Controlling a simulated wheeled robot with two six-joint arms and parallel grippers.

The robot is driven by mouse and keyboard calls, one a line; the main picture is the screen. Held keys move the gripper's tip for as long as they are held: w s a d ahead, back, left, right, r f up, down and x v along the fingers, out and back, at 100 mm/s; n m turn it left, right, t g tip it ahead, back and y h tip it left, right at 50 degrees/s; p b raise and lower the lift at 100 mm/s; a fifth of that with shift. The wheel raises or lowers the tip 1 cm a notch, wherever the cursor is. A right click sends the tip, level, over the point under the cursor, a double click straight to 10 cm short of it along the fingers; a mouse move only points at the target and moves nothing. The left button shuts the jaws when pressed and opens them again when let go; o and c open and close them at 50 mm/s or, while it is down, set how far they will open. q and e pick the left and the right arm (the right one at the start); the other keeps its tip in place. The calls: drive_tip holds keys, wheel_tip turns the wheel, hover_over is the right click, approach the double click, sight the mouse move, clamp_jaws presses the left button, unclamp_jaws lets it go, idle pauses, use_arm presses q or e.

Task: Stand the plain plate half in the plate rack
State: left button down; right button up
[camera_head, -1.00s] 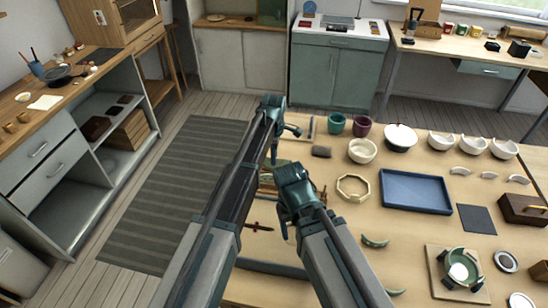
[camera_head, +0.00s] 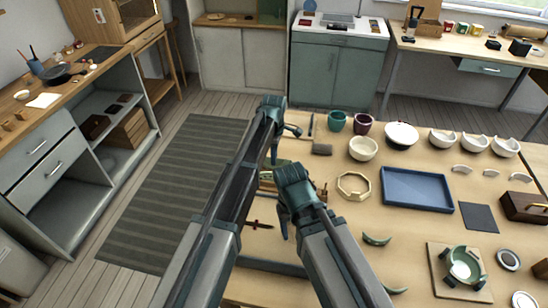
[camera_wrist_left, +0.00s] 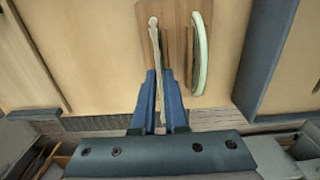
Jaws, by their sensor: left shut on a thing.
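In the left wrist view my left gripper (camera_wrist_left: 160,108) is shut on a thin beige piece (camera_wrist_left: 155,60), seen edge-on, which I take to be the plain plate half. It points away from the fingers over a brown wooden rack (camera_wrist_left: 178,28). A pale green-rimmed plate piece (camera_wrist_left: 201,55) stands on edge in the rack, just right of the held piece and apart from it. I cannot tell whether the held piece touches the rack. In the head view my arms largely cover the rack, and the fingertips are hidden.
Right of the arms on the table are an octagonal wooden ring (camera_head: 353,186), a blue tray (camera_head: 417,190), a cream bowl (camera_head: 363,148) and a dark mat (camera_head: 478,217). A green curved shard (camera_head: 377,240) lies in front. A grey-striped rug (camera_head: 170,190) covers the floor at left.

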use_arm(q)
drive_tip(key=shift+f+b, duration=0.3)
drive_tip(key=shift+b, duration=0.05)
use_arm(e)
drive_tip(key=shift+f, duration=0.35)
